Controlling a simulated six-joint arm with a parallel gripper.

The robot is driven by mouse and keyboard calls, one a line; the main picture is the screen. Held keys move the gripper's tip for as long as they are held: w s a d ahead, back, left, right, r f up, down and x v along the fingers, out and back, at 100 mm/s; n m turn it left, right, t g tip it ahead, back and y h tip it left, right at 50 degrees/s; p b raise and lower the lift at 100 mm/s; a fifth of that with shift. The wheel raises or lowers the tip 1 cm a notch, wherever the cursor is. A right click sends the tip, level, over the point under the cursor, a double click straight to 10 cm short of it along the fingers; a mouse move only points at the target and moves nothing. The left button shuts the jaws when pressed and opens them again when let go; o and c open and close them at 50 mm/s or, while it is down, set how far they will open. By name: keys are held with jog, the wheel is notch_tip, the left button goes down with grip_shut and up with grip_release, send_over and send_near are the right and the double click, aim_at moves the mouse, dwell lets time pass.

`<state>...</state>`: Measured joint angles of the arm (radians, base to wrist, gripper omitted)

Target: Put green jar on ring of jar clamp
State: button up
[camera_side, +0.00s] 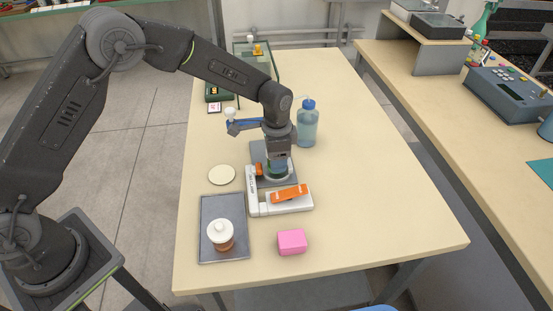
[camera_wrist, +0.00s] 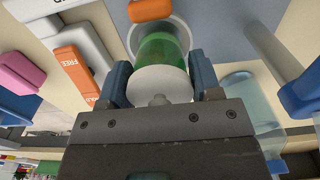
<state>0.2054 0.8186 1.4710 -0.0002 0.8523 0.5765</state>
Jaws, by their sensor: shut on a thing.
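The green jar (camera_wrist: 163,48) has a white lid with a knob (camera_wrist: 158,98). My gripper (camera_wrist: 160,78) is shut on it, with a blue finger on each side of the lid. In the side view my gripper (camera_side: 277,155) points down over the jar clamp, and the jar (camera_side: 277,169) is mostly hidden by it. The clamp's pale ring (camera_side: 278,178) is right under the jar; it shows around the jar's far end in the wrist view (camera_wrist: 133,42). I cannot tell whether the jar rests on it. An orange pad (camera_wrist: 150,10) is beside the ring.
A white body with an orange lever (camera_side: 290,194), marked FREE, stands in front of the ring. A tray (camera_side: 208,255) holds a white-lidded jar (camera_side: 221,236) with orange contents. Nearby are a pink block (camera_side: 292,242), a cream disc (camera_side: 222,175) and a blue-capped bottle (camera_side: 307,126). The table's right side is clear.

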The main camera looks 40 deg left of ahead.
jog(key=shift+f, duration=0.7)
jog(key=o, duration=1)
jog(key=shift+f, duration=0.15)
